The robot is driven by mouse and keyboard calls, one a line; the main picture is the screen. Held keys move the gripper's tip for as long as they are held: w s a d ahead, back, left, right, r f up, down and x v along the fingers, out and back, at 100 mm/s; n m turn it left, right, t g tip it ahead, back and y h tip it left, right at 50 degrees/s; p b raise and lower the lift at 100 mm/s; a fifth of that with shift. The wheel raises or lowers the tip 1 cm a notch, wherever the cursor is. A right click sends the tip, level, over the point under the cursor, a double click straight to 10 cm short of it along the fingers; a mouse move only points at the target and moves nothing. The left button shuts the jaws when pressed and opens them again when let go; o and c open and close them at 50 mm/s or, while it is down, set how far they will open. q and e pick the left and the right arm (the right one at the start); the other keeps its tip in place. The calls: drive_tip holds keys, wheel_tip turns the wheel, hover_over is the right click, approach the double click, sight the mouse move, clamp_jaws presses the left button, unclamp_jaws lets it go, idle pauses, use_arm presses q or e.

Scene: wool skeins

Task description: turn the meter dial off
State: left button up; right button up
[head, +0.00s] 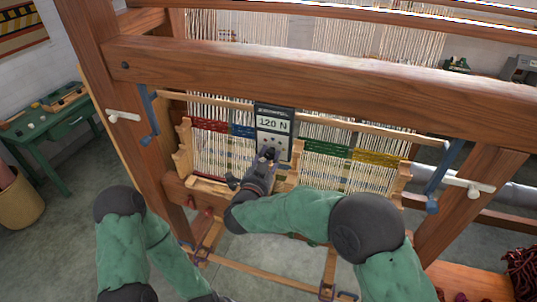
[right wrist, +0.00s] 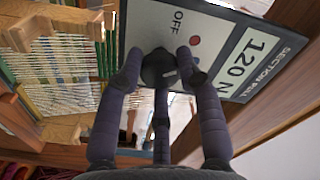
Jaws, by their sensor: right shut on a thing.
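The meter (head: 274,122) is a dark-edged panel with a pale face, mounted in the loom's middle. Its display reads 120 N. In the right wrist view the meter face (right wrist: 222,48) shows SECTION PULL, a red dot and the word OFF. The black round dial (right wrist: 158,68) sits below these marks, between my fingers. My right gripper (head: 268,154) reaches the meter's lower part and is shut on the dial, its purple-grey fingers around it. It also fills the right wrist view (right wrist: 160,85). My left arm hangs at lower left, its gripper outside the frame.
The wooden loom (head: 300,75) surrounds the meter, with a thick beam above it. Warp threads (head: 325,172) with coloured bands lie on both sides, close to my right gripper. A green desk (head: 60,130) stands at left. Dark red wool (head: 522,272) lies at lower right.

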drive_tip(key=n+p, duration=0.3)
drive_tip(key=n, duration=0.2)
drive_tip(key=shift+n, duration=0.3)
drive_tip(key=shift+n+p, duration=0.85)
drive_tip(key=shift+n, duration=0.75)
drive_tip(key=shift+f, duration=0.1)
drive_tip(key=o, duration=1.1)
drive_tip(key=shift+s, duration=0.1)
drive_tip(key=v, duration=1.2)
